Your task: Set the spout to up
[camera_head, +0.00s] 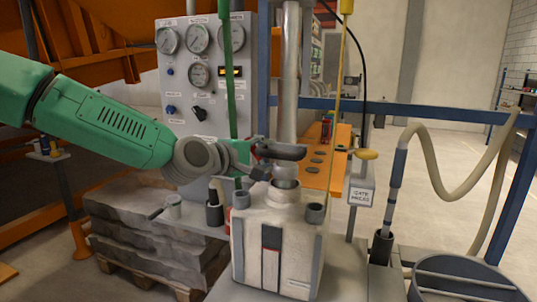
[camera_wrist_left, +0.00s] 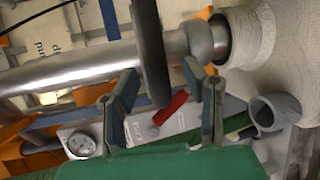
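The spout (camera_head: 289,80) is a grey metal pipe that hangs upright over the pale bag (camera_head: 255,225). Its lower end is at the bag's round neck; I cannot tell if they touch. A dark grey handle (camera_head: 283,151) sticks out across the spout near its lower end. My left gripper (camera_head: 262,163) is beside the handle. In the left wrist view my left gripper (camera_wrist_left: 162,95) has its two fingers apart, with the dark handle (camera_wrist_left: 150,45) between them and a gap on each side. The spout (camera_wrist_left: 80,68) runs across behind. My right gripper is not in view.
A gauge panel (camera_head: 183,85) stands behind my left arm. A green rod (camera_head: 229,80) and a yellow rod (camera_head: 341,70) hang on either side of the spout. A box marked "gate" (camera_head: 360,194), a hose (camera_head: 440,180) and a round tub (camera_head: 465,280) are to the right.

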